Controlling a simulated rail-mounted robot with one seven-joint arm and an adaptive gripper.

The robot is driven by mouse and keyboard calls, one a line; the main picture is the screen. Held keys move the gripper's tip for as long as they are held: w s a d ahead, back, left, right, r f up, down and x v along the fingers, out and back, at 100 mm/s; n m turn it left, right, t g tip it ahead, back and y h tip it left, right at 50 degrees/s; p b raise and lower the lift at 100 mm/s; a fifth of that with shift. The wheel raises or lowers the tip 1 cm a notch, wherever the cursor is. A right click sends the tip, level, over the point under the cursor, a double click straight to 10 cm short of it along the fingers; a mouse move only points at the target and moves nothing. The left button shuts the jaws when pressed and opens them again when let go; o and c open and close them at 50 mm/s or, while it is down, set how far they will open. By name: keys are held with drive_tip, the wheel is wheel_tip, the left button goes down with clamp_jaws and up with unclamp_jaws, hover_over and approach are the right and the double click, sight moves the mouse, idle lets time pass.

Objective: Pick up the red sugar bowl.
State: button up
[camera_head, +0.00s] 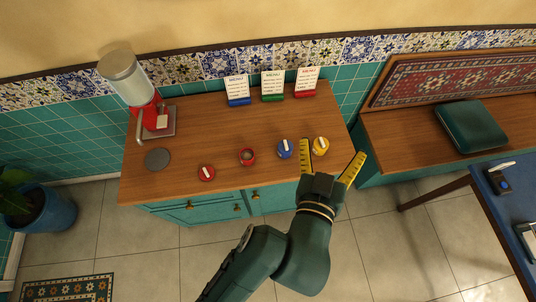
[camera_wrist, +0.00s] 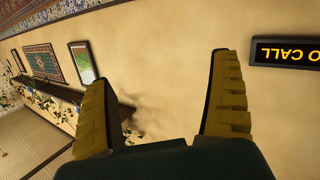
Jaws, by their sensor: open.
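A small open red bowl (camera_head: 247,157) with a dark inside stands on the wooden counter, near its front middle. A round red piece with a white mark on top (camera_head: 206,173), which looks like a lid, is to its left, apart from it. My gripper (camera_head: 332,152) is open, with yellow fingers, to the right of the red bowl in the head view. Its fingers appear on either side of the yellow-lidded bowl (camera_head: 321,145), but I see nothing held. In the wrist view my open gripper (camera_wrist: 163,80) faces a plain wall; no bowl shows there.
A blue-lidded bowl (camera_head: 285,149) stands between the red bowl and my gripper. A red machine with a clear container (camera_head: 130,85) and a grey disc (camera_head: 157,159) are at left. Menu stands (camera_head: 272,87) line the back. The counter's middle (camera_head: 215,125) is clear.

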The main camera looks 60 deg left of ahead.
drive_tip(key=s+a+f+n+g+y+b, duration=0.15)
drive_tip(key=s+a+f+b, duration=0.25)
drive_tip(key=f, duration=0.6)
drive_tip(key=s+a+f+n+g+b, duration=0.1)
drive_tip(key=s+a+f+g+b, duration=0.2)
drive_tip(key=f, duration=0.8)
drive_tip(key=n+g+y+b, duration=0.1)
drive_tip(key=n+g+b, duration=0.15)
drive_tip(key=b, duration=0.25)
approach(247, 152)
drive_tip(key=shift+w+a+f+m+g+b, duration=0.3)
drive_tip(key=shift+w+a+f+b, duration=0.2)
drive_tip(key=shift+b, duration=0.3)
drive_tip(key=x, duration=0.2)
drive_tip(key=b+x, duration=0.1)
drive_tip(key=x, duration=0.2)
drive_tip(key=shift+a+r+b, duration=0.15)
drive_tip(key=shift+a+b, duration=0.15)
drive_tip(key=shift+a, duration=0.2)
drive_tip(key=shift+d, duration=0.1)
drive_tip(key=shift+c, duration=0.3)
